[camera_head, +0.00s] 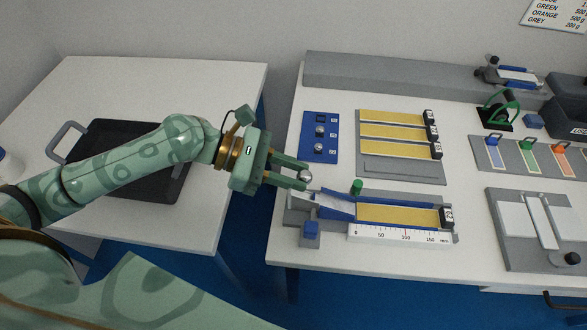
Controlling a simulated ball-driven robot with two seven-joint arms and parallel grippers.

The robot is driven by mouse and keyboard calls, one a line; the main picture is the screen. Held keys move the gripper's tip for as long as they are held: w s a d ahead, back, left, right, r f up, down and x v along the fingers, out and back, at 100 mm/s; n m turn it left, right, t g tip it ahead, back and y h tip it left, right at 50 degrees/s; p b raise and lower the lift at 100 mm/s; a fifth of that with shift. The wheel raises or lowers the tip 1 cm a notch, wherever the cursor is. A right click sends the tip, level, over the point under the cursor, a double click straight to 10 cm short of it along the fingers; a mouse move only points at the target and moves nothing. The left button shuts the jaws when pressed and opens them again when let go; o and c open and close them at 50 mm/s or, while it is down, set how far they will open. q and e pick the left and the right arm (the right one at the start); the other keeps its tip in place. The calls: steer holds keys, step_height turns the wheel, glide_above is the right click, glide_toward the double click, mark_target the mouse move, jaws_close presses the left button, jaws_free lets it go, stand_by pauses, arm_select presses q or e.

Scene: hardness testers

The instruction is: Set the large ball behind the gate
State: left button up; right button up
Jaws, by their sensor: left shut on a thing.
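My left gripper (300,173) is shut on a shiny metal ball (305,176), held between its fingertips. The ball is above the left end of a tester, over or just behind its blue ramp (333,204). The exact height above the ramp is hard to tell. A green knob (356,186) stands at the ramp's right end, which may belong to the gate; the gate itself is not clear to me. My right gripper is not in view.
A blue plate (320,146) with several balls lies behind the tester. A rack of yellow strips (393,116) stands to its right. A white scale (401,234) runs along the tester's front. A dark tray (165,190) is on the left table, with a floor gap between tables.

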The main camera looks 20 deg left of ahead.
mark_target(292, 191)
arm_select(q)
steer(key=shift+f+b, duration=0.55)
steer(key=shift+f, duration=1.65)
steer(key=o, duration=1.1)
steer(key=shift+a, duration=0.1)
